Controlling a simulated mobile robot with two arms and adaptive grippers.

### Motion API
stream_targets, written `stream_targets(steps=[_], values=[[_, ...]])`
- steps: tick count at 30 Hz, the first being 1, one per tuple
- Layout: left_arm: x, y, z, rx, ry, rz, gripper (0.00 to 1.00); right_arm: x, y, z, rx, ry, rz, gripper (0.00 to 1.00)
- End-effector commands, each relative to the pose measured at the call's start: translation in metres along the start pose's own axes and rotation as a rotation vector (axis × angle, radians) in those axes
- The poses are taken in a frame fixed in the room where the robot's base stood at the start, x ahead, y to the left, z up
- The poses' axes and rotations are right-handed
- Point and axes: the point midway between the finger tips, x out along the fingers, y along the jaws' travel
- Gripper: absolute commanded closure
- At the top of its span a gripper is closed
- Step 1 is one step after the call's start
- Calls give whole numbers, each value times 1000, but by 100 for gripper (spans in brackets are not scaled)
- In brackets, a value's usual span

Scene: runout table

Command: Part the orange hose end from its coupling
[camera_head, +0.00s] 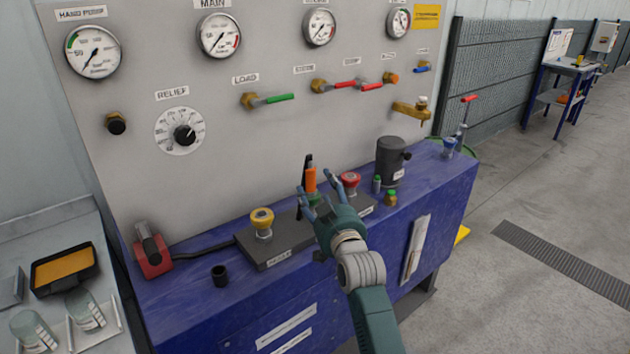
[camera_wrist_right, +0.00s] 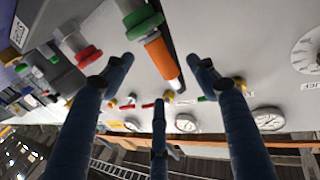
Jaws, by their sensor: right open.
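The orange hose end (camera_head: 310,179) stands upright above the dark block on the blue bench. In the right wrist view, the orange hose end (camera_wrist_right: 161,57) shows as a sleeve next to a green ring (camera_wrist_right: 145,21), with a pale tip at its other end. The green coupling part (camera_head: 315,198) shows below it in the head view, partly hidden by my fingers. My right gripper (camera_head: 317,187) is open in front of the hose end. In the wrist view its two upper fingertips (camera_wrist_right: 160,62) lie on either side of the orange sleeve; contact cannot be told. My left gripper is out of view.
On the dark block (camera_head: 280,245), a yellow knob (camera_head: 262,219) stands left of the gripper and a red knob (camera_head: 349,181) right. A dark cylinder (camera_head: 390,160) stands farther right. The gauge panel (camera_head: 260,140) rises behind. A red device (camera_head: 153,257) sits at left.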

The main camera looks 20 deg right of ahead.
Motion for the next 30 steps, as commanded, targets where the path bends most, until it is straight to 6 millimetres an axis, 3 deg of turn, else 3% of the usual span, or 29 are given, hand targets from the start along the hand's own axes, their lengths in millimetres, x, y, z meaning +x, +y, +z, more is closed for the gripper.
stream_targets(steps=[3,10,24,30], values=[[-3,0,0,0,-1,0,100,24,0,-1,0,-1,0,42],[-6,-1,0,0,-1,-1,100,56,1,0,0,-2,1,42],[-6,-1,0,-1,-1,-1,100,68,0,0,0,-1,1,42],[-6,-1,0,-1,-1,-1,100,68,0,1,0,-2,1,80]])
